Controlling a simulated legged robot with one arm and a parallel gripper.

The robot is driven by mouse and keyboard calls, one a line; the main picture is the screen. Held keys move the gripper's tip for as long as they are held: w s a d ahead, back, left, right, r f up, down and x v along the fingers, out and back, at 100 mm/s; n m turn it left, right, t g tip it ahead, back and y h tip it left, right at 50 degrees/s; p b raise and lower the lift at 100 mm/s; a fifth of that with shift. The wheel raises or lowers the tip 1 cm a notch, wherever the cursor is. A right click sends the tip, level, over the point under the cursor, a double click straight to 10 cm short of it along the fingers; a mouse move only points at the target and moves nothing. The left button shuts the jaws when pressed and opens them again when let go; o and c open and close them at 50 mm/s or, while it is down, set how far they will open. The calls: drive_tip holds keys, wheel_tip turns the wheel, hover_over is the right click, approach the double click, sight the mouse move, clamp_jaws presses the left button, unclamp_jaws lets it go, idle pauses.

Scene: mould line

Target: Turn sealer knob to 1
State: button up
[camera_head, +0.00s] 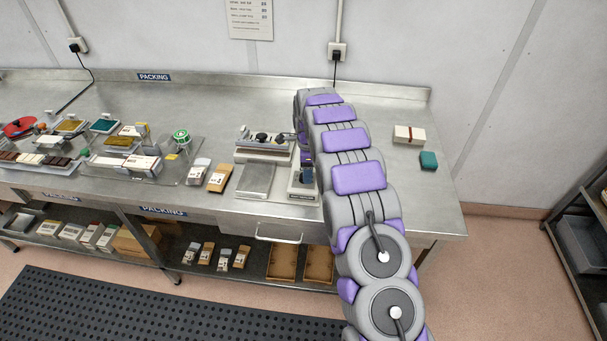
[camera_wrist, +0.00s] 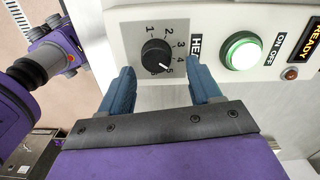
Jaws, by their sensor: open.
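The sealer (camera_head: 262,156) stands on the steel bench in the head view, partly hidden by my arm. The knob's white mark points to the lower right, near the 5; the 1 is at the upper left. My gripper (camera_wrist: 160,66) is open, with one blue finger on each side below the knob. Whether a finger touches it I cannot tell.
Right of the knob are a lit green button (camera_wrist: 242,51), an ON OFF label and a READY sign (camera_wrist: 305,40). Packets (camera_head: 209,177) lie left of the sealer. A white box (camera_head: 409,135) and a teal block (camera_head: 429,160) lie at the bench's right end.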

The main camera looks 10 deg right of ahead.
sight(299, 181)
drive_tip(key=shift+d+f, duration=0.65)
drive_tip(key=shift+f, duration=0.05)
drive_tip(key=a, duration=0.4)
drive_tip(key=shift+a+f, duration=0.1)
drive_tip(key=shift+a, duration=0.05)
drive_tip(key=shift+c, duration=0.6)
drive_tip(key=d, duration=0.3)
drive_tip(key=shift+d, duration=0.3)
drive_tip(key=c, duration=0.6)
drive_tip(key=shift+c, duration=0.9)
drive_tip(key=shift+a, duration=0.3)
drive_tip(key=shift+c, duration=0.6)
drive_tip(key=shift+w+a, duration=0.1)
drive_tip(key=shift+a, duration=0.9)
drive_tip(key=shift+c, duration=0.2)
drive_tip(key=shift+d, duration=0.2)
